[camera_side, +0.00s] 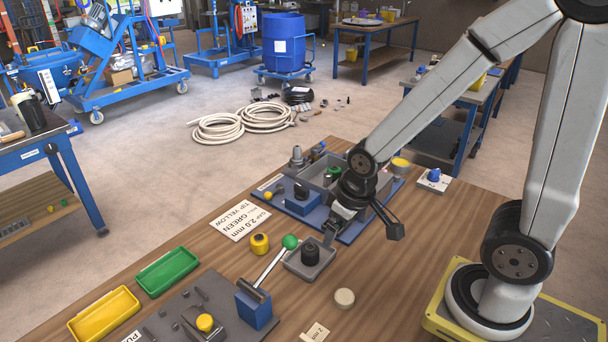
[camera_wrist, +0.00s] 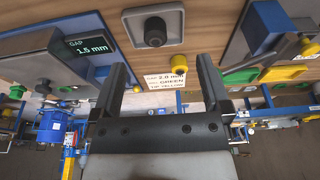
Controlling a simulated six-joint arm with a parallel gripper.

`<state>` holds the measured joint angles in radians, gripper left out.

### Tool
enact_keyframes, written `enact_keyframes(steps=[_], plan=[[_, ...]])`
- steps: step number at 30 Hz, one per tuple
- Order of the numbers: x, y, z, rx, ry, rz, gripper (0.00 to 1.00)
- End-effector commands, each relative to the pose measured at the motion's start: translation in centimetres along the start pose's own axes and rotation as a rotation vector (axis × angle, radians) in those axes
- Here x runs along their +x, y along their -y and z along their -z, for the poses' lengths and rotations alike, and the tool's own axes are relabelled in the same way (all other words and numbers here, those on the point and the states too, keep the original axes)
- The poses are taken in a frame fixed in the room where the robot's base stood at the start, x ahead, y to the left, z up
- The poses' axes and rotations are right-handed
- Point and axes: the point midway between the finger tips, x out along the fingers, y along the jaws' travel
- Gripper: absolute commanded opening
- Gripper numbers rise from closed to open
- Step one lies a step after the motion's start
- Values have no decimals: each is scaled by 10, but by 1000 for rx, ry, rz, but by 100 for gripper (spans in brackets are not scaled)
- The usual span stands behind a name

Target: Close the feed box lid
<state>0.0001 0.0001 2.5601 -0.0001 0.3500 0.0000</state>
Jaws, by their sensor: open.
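A grey open-topped box (camera_side: 318,170) stands on the blue board at the back of the table, partly hidden behind my wrist in the side view. I cannot clearly make out which part is the feed box lid. My gripper (camera_side: 331,236) is low over the table, in front of the blue board and close to a black knob (camera_side: 311,255) on a grey plate. In the wrist view my gripper (camera_wrist: 162,80) is open, with nothing between its fingers. The black knob (camera_wrist: 155,32) shows there ahead of the fingers.
A lever with a green ball (camera_side: 290,242) rises from a blue block (camera_side: 257,306) left of the plate. A yellow knob (camera_side: 260,243), a printed card (camera_side: 240,219), a green tray (camera_side: 167,271) and a yellow tray (camera_side: 104,314) lie further left. A round disc (camera_side: 344,298) lies in front.

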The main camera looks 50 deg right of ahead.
Motion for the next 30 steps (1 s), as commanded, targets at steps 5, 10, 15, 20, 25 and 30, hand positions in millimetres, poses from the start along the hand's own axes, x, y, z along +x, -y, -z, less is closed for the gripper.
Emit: enact_keyframes(steps=[5,10,15,20,25,30], plan=[[0,0,0,0,0,0,98],[0,0,0,0,0,0,98],[0,0,0,0,0,0,84],[0,-4,6,16,3,-3,84],[1,-19,25,76,20,-14,84],[3,-51,57,188,54,-31,84]])
